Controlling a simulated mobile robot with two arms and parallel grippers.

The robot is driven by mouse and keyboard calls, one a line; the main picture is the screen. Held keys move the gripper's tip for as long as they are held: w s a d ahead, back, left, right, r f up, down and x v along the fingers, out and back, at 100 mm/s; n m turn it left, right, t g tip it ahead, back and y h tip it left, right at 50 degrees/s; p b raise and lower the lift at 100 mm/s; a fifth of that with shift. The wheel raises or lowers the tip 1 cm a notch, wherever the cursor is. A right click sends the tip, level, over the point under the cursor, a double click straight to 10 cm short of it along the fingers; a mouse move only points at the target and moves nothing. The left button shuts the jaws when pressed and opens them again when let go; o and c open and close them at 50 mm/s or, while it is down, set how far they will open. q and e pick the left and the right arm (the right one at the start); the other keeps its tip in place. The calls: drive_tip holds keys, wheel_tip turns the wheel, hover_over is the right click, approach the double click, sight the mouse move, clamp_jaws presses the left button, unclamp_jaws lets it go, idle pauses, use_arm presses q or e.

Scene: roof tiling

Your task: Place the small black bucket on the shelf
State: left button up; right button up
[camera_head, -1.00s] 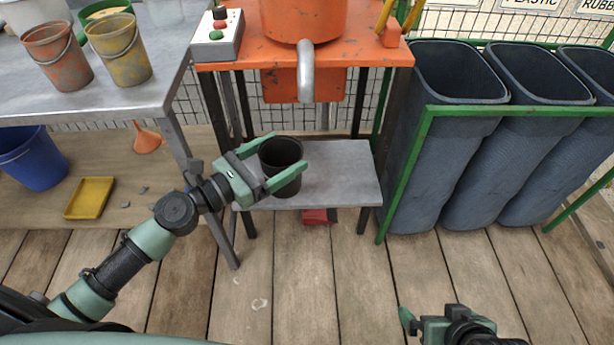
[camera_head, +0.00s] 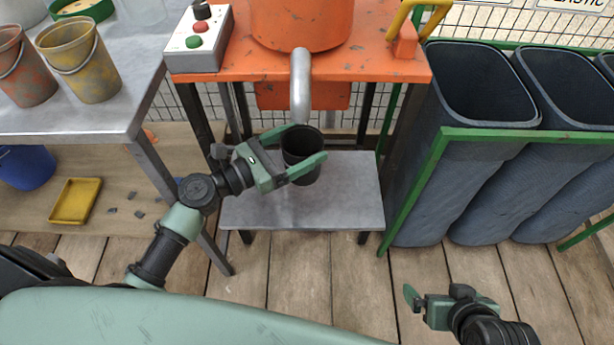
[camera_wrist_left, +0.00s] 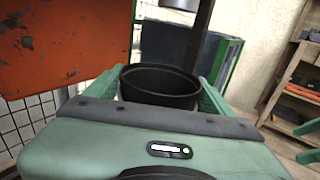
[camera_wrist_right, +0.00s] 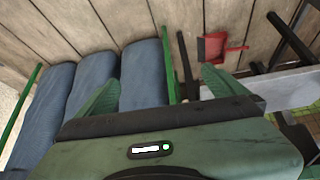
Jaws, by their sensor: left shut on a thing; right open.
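The small black bucket (camera_head: 301,160) is between the fingers of my left gripper (camera_head: 305,152), which is shut on it. In the head view the bucket appears upright, over the grey metal shelf (camera_head: 335,203) under the orange machine. I cannot tell whether its base touches the shelf. In the left wrist view the bucket's dark rim (camera_wrist_left: 160,80) shows between the green fingers. My right gripper (camera_head: 420,305) is open and empty at the lower right, above the wooden floor. In the right wrist view nothing is between its fingers (camera_wrist_right: 160,88).
The orange machine (camera_head: 375,55) with a metal spout (camera_head: 300,85) stands just above the shelf. Blue-grey bins (camera_head: 480,90) behind a green frame (camera_head: 435,160) are on the right. A metal table (camera_head: 100,115) with buckets is at left. The shelf's front is bare.

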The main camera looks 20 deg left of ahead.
sight(318, 148)
use_arm(q)
wheel_tip(318, 148, down, 4)
drive_tip(key=shift+s+r+b, duration=0.15)
drive_tip(key=shift+b, duration=0.95)
use_arm(e)
drive_tip(key=w+a+r+t+y, duration=0.1)
drive_tip(key=w+a+r+t, duration=0.2)
drive_tip(key=w+r+t, duration=0.35)
use_arm(q)
wheel_tip(318, 148, down, 2)
drive_tip(key=shift+f+b, duration=0.2)
drive_tip(key=shift+b, duration=0.4)
drive_tip(key=shift+f, duration=0.2)
wheel_tip(318, 148, down, 3)
drive_tip(key=shift+f+b, duration=0.1)
drive_tip(key=shift+b, duration=0.85)
use_arm(e)
drive_tip(key=w+a+r+t+y, duration=0.1)
drive_tip(key=w+r+t, duration=0.1)
drive_tip(key=r+t, duration=0.2)
drive_tip(key=w+a+r+t+y, duration=0.2)
drive_tip(key=w+r+t, duration=0.1)
drive_tip(key=r, duration=0.7)
drive_tip(key=shift+r+n+t, duration=0.25)
drive_tip(key=shift+n+t, duration=0.05)
drive_tip(key=shift+t, duration=0.15)
